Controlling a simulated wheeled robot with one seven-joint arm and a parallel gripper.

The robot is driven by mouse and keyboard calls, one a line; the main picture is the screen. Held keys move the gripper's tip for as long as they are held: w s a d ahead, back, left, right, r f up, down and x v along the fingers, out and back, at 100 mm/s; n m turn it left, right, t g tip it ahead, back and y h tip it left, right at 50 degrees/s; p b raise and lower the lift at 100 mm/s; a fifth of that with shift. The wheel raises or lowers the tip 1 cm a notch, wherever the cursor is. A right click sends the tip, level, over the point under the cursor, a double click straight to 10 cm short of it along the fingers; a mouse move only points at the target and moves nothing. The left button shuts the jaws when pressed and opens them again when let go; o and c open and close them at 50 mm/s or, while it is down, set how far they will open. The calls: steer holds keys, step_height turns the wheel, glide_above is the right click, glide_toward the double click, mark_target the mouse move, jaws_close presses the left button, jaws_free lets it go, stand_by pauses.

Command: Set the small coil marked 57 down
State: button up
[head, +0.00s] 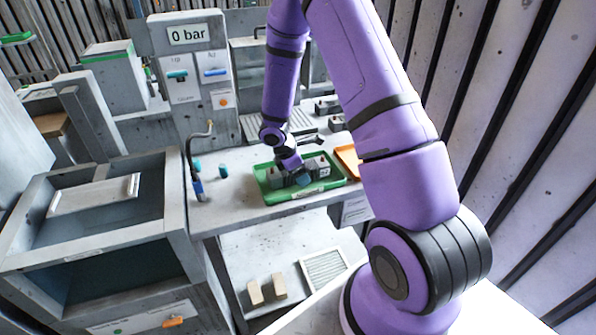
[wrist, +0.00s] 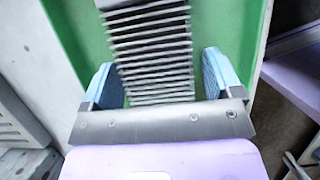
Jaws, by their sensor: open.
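A grey finned block (wrist: 152,52), which looks like the small coil, lies in the green tray (wrist: 240,35) in the wrist view. No number is readable on it, so I cannot tell whether it is marked 57. My gripper (wrist: 162,78) is open, with its blue fingers on either side of the fins. A gap shows at the right finger; the left finger is very close to the block, and contact is unclear. In the head view my gripper (head: 300,178) is down in the green tray (head: 283,197), and my wrist partly hides the contents.
Other grey blocks (head: 320,167) sit in the tray near my gripper. An orange tray (head: 347,160) is close on its right. The bench (head: 235,205) between is clear.

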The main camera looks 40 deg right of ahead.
steer(key=shift+r, duration=0.1)
steer(key=v, duration=1.2)
steer(key=s+a+r+m+t, duration=0.15)
steer(key=s+r+m, duration=0.3)
steer(key=r, duration=0.55)
steer(key=s+a+r+m+t, duration=0.1)
steer(key=s+a+r+m, duration=0.15)
steer(key=s+r, duration=0.55)
steer(key=s+a+r+m+t+y, duration=0.2)
steer(key=s+r+m, duration=0.2)
steer(key=s, duration=0.3)
steer(key=s+a+r+m+t+y, duration=0.2)
steer(key=s+r+m, duration=0.1)
steer(key=s+r, duration=0.4)
steer(key=shift+s+a+m, duration=0.4)
steer(key=shift+s, duration=0.2)
